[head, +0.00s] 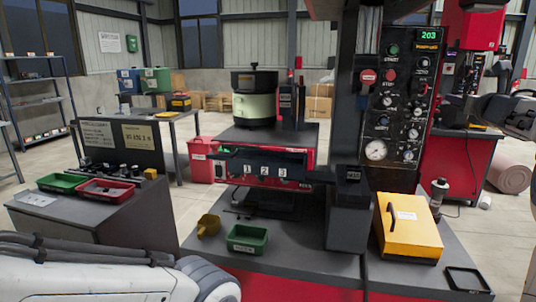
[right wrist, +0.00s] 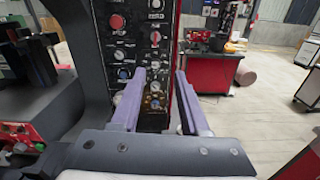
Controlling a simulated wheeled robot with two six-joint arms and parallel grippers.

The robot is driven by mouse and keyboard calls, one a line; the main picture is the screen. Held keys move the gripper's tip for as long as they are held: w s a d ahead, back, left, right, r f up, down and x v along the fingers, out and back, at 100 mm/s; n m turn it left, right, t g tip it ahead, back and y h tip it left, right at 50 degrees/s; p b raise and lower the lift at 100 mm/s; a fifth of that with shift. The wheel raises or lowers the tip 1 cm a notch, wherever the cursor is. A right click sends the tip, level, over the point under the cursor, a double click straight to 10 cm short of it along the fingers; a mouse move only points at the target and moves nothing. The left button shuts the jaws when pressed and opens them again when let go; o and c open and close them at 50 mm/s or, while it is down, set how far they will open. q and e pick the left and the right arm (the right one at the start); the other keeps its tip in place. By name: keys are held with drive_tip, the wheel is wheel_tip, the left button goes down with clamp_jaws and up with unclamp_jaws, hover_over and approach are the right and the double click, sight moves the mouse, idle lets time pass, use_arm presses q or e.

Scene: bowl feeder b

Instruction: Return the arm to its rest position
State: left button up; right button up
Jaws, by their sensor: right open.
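My right gripper (head: 484,112) is at the right edge of the head view, raised and apart from the bench. Its two pale purple fingers (right wrist: 166,78) stand apart in the right wrist view, with nothing between them. Behind them is the black control panel (right wrist: 130,45) with knobs, buttons and a gauge. The same control panel (head: 397,95) stands left of the gripper in the head view. A white arm link of mine crosses the lower left of the head view; no left gripper shows.
The bench holds a yellow case (head: 408,238), a black tray (head: 467,281), a green bin (head: 246,240) and a yellow scoop (head: 208,226). A bowl feeder (head: 255,105) stands behind. A side table (head: 90,215) carries a red tray (head: 105,190) and a green tray (head: 65,182).

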drive_tip(key=a+f+m+g+y+p, duration=0.1)
drive_tip(key=a+f+m+g+p, duration=0.3)
drive_tip(key=a+m, duration=1)
drive_tip(key=s+a+f+m+g+y, duration=0.1)
drive_tip(key=s+a+f, duration=0.2)
drive_tip(key=a, duration=0.3)
drive_tip(key=s+a+f+m+g+p, duration=0.1)
drive_tip(key=s+a+f, duration=0.15)
drive_tip(key=a, duration=0.35)
drive_tip(key=s+a+f+g+y, duration=0.1)
drive_tip(key=s+a+f, duration=0.1)
drive_tip(key=a+f, duration=0.3)
drive_tip(key=s+a+f+m+g+y+p, duration=0.1)
drive_tip(key=s+a+f+m+g, duration=0.15)
drive_tip(key=s+a, duration=0.35)
drive_tip(key=s+a+f+m+g+y+p, duration=0.1)
drive_tip(key=s+a+f+m+g, duration=0.25)
drive_tip(key=s, duration=0.55)
drive_tip(key=s+a+f+m+g+p, duration=0.1)
drive_tip(key=s+a+f+g, duration=0.1)
drive_tip(key=s, duration=0.8)
drive_tip(key=s+a+f+m+g+p, duration=0.1)
drive_tip(key=s+f, duration=0.3)
drive_tip(key=s, duration=0.5)
drive_tip(key=shift+s+a+m+g, duration=0.35)
drive_tip(key=shift+m+g, duration=0.25)
drive_tip(key=shift+g, duration=0.1)
